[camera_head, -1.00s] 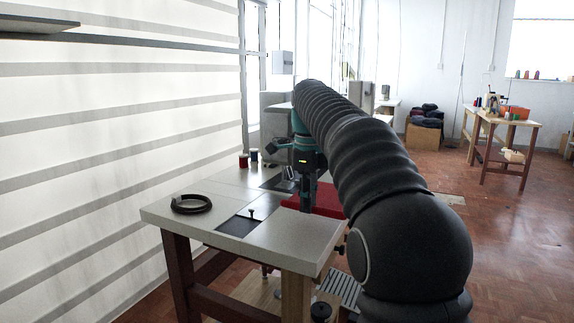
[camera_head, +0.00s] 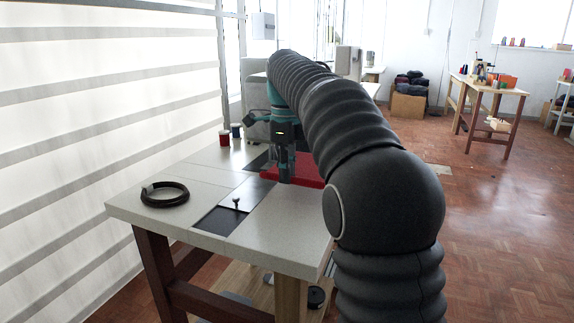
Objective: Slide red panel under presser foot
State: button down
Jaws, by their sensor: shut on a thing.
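The red panel (camera_head: 305,172) lies on the sewing table (camera_head: 177,216), partly hidden behind my gripper and arm. My gripper (camera_head: 285,177) points down at the panel's left part and is shut on it; the fingertips are small and dark, so the exact grip is hard to see. The presser foot cannot be made out; my arm and gripper cover much of that area.
A black coiled ring (camera_head: 165,194) lies on the table's left. Red (camera_head: 224,138) and blue (camera_head: 236,131) thread spools stand at the back left. Floor is open to the right.

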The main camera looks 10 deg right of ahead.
aim_at(267, 179)
jog(key=shift+a+f+b, duration=0.15)
jog(key=shift+f+b, duration=0.4)
jog(key=shift+f, duration=1.55)
jog(key=shift+w+a+f+b, duration=0.2)
jog(key=shift+f+b, duration=0.3)
jog(key=shift+b, duration=0.15)
jog(key=shift+w+a+r+p, duration=0.1)
jog(key=shift+a+r+p, duration=0.1)
jog(key=shift+p, duration=0.1)
jog(key=shift+w+a, duration=0.15)
jog(key=shift+w, duration=0.05)
jog(key=shift+w+a+f+p, duration=0.1)
jog(key=shift+w+a+p, duration=0.35)
jog(key=shift+a, duration=0.2)
jog(key=shift+w+a+p, duration=0.45)
jog(key=shift+a, duration=0.15)
jog(key=shift+a, duration=0.1)
jog(key=c, duration=1)
grip_release()
